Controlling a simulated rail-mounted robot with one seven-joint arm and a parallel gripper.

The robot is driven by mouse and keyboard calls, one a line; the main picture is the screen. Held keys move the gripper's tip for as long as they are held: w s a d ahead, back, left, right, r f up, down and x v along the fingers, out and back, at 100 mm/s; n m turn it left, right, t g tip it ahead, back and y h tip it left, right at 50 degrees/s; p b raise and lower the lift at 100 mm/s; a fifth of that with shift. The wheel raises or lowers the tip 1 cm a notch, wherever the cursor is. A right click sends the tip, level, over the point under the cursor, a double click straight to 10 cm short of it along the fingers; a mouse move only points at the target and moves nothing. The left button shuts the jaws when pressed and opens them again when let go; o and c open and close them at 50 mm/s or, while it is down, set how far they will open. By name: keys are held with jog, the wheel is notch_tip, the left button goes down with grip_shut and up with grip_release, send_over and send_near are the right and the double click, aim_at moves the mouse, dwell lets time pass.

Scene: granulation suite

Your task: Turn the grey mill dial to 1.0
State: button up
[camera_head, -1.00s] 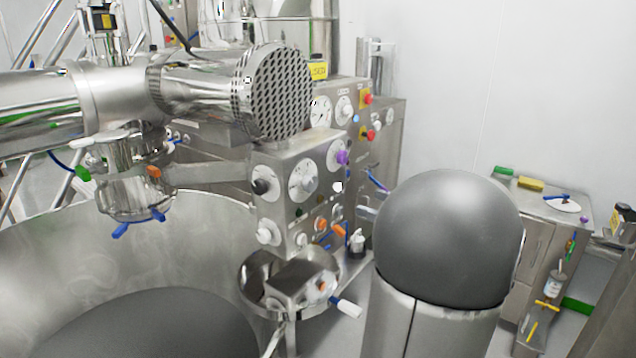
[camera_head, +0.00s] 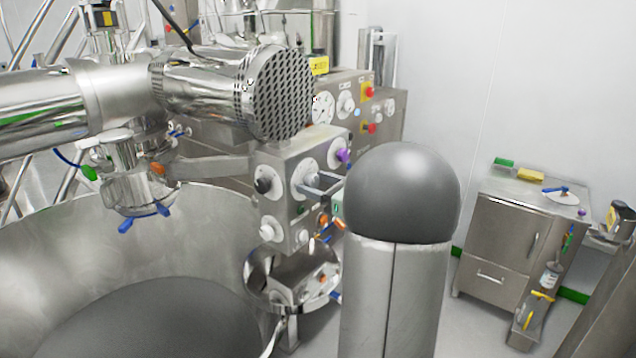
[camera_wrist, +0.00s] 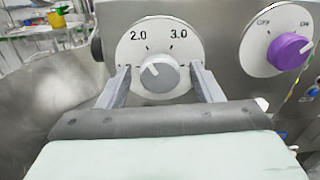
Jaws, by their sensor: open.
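The grey mill dial (camera_wrist: 159,73) sits on a round white scale plate (camera_wrist: 185,36) marked 2.0 and 3.0. Its pale pointer mark is tilted up and left, roughly toward 2.0. Lower scale labels are partly hidden by my fingers. My gripper (camera_wrist: 162,84) is open, with one finger to the left of the dial and one to the right, and gaps show on both sides. In the head view the dial (camera_head: 303,177) is on the front of the steel control box, and my gripper (camera_head: 325,184) is in front of it, partly hidden by my arm.
A purple knob (camera_wrist: 290,51) with an OFF/ON plate is right of the dial. A black knob (camera_head: 263,186) is left of it, and white and orange knobs sit below. A large steel bowl (camera_head: 215,205) stands at left. A steel cabinet (camera_head: 500,230) stands at right.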

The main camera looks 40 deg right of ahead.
jog(key=c, duration=1)
jog(key=shift+f+b, duration=0.15)
jog(key=shift+b, duration=0.35)
jog(key=shift+f+n+b, duration=0.15)
jog(key=shift+n+b, duration=0.45)
jog(key=shift+b, duration=0.45)
jog(key=n+b, duration=0.3)
jog(key=b, duration=0.3)
jog(key=shift+f, duration=0.2)
jog(key=n+b, duration=0.5)
jog(key=b, duration=0.3)
jog(key=shift+r+b, duration=0.15)
jog(key=shift+b, duration=0.2)
jog(key=n+b, duration=0.2)
jog(key=b, duration=0.1)
jog(key=shift+r+n, duration=0.2)
jog(key=shift+n, duration=0.1)
jog(key=shift+r, duration=0.1)
